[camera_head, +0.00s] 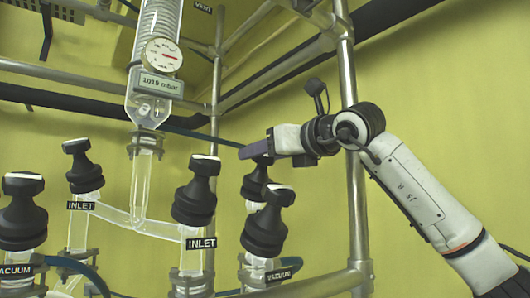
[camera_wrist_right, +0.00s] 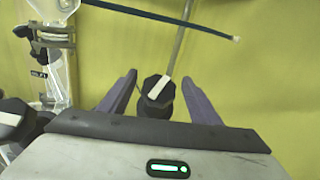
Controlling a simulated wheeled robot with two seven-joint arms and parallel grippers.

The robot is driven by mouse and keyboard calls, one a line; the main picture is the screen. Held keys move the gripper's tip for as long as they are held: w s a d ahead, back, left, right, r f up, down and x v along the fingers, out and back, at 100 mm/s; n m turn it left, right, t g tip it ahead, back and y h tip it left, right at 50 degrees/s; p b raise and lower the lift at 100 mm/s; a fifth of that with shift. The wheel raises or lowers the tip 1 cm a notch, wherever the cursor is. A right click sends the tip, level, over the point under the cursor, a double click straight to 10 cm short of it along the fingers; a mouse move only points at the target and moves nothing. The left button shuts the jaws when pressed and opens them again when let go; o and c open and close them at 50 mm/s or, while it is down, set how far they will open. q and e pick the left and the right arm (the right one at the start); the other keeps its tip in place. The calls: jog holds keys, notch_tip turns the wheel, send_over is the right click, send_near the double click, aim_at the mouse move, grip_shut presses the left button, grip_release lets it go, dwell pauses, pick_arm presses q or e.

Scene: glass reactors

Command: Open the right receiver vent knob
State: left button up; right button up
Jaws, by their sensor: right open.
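A black knob with a white bar on top (camera_head: 257,178) stands on a glass stem behind the right VACUUM knob (camera_head: 265,222). Its place fits the right receiver vent knob, but I see no label on it. My right gripper (camera_head: 247,151) is just above this knob in the head view. In the right wrist view, the two purple fingers of the gripper (camera_wrist_right: 158,80) are apart, with the black knob (camera_wrist_right: 157,92) between them. A gap shows on both sides of the knob. I cannot tell how deep the fingers reach. My left gripper is not in view.
The right INLET knob (camera_head: 195,190) stands close to the left. The left INLET knob (camera_head: 82,166) and left VACUUM knob (camera_head: 22,212) are further left. A glass column with a gauge (camera_head: 162,55) hangs behind. A metal post (camera_head: 350,100) rises behind my right arm.

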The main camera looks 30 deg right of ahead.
jog(key=c, duration=1)
jog(key=n+y+p, duration=0.2)
jog(key=shift+r+g+p, duration=0.25)
jog(key=shift+g+p, duration=0.05)
jog(key=shift+p, duration=0.1)
jog(key=shift+c, duration=0.3)
jog(key=shift+n+y+p, duration=0.5)
jog(key=shift+n, duration=0.1)
jog(key=shift+n+g+y+p, duration=0.3)
jog(key=shift+f+n+y, duration=0.2)
jog(key=shift+n+y, duration=0.1)
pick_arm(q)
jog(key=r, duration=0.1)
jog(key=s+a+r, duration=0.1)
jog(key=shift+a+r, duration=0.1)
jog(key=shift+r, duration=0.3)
pick_arm(e)
jog(key=o, duration=1.1)
jog(key=shift+c, duration=0.2)
